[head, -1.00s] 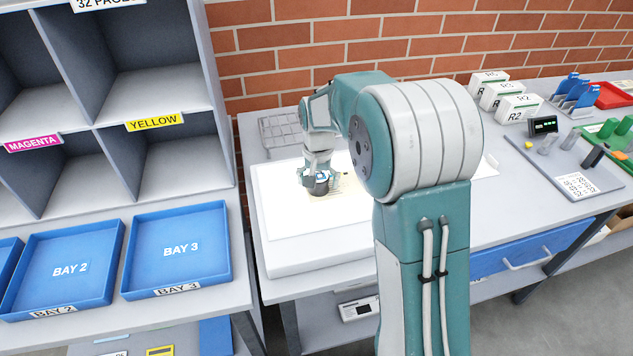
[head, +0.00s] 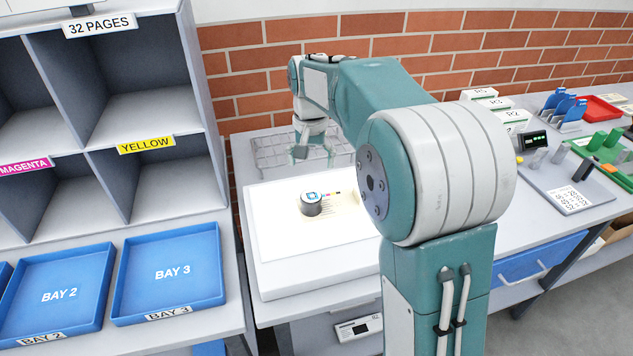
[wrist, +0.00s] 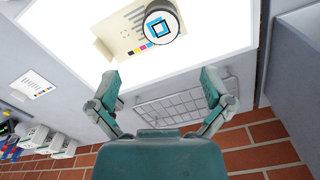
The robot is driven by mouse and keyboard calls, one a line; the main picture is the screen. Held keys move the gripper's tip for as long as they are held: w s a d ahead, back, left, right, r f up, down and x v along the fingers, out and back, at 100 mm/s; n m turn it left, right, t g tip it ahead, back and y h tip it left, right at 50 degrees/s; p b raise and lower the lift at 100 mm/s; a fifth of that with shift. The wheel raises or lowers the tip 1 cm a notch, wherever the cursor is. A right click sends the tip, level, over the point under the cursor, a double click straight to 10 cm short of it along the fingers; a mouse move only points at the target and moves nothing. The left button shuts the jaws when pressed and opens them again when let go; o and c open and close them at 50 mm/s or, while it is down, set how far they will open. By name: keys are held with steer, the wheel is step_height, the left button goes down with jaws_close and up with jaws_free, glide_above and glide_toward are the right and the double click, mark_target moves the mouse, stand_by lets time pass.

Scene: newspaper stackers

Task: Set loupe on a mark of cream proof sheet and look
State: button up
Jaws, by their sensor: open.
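The loupe (head: 311,204), a short dark cylinder with a blue and white square mark on its top, stands on the cream proof sheet (head: 343,213) on the lit white panel. In the wrist view the loupe (wrist: 161,22) stands upright over part of the cream proof sheet (wrist: 118,35), whose colour patches and dark lines show beside it. My gripper (head: 312,153) is above the back of the panel, behind and apart from the loupe. In the wrist view my gripper (wrist: 162,80) has its fingers spread wide with nothing between them.
The light panel (head: 275,243) lies on a grey table. A wire rack (head: 270,150) is behind it, against the brick wall. Blue bay trays (head: 170,272) and a pigeonhole shelf (head: 150,85) stand at left. White boxes (head: 513,118) and a grey tray (head: 562,190) are at right.

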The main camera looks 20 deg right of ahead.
steer(key=s+r+n+t, duration=0.2)
steer(key=s+n+t, duration=0.2)
steer(key=s, duration=2.3)
steer(key=shift+s+r+n+t, duration=0.2)
steer(key=shift+s+n+t, duration=0.1)
steer(key=shift+t, duration=0.5)
stand_by(0.3)
